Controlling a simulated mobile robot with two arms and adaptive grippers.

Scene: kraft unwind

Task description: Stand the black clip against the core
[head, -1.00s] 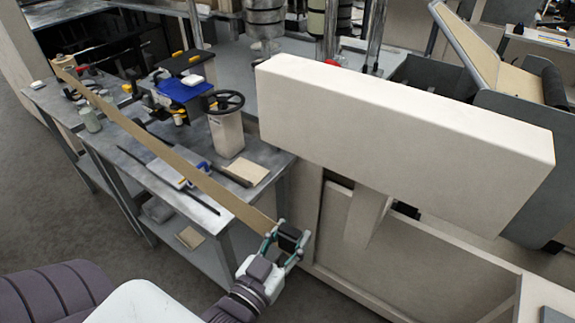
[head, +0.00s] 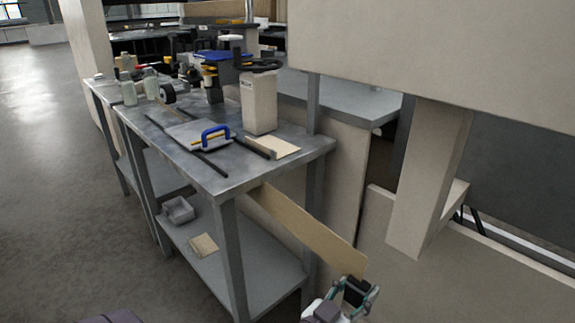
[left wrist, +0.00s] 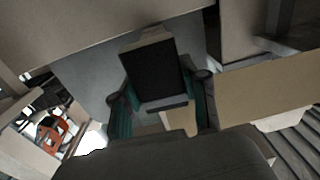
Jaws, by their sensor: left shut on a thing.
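My left gripper (head: 359,288) is at the lower right of the head view, beyond the near end of the bench. It is shut on the black clip (head: 354,294), a dark block between its teal fingers. The clip also fills the middle of the left wrist view (left wrist: 155,72). A tan kraft strip (head: 308,226) slants down from under the bench edge to the gripper; whether it is gripped too I cannot tell. In the left wrist view it passes at the right (left wrist: 265,82). I cannot pick out the core. My right gripper is out of view.
A grey bench (head: 210,172) holds a blue-handled tool (head: 215,133), a beige post with a black handwheel (head: 259,103) and dark rods. Its lower shelf (head: 240,256) carries a grey tray (head: 178,210). A large beige beam (head: 440,55) overhangs at the upper right. Floor is free at left.

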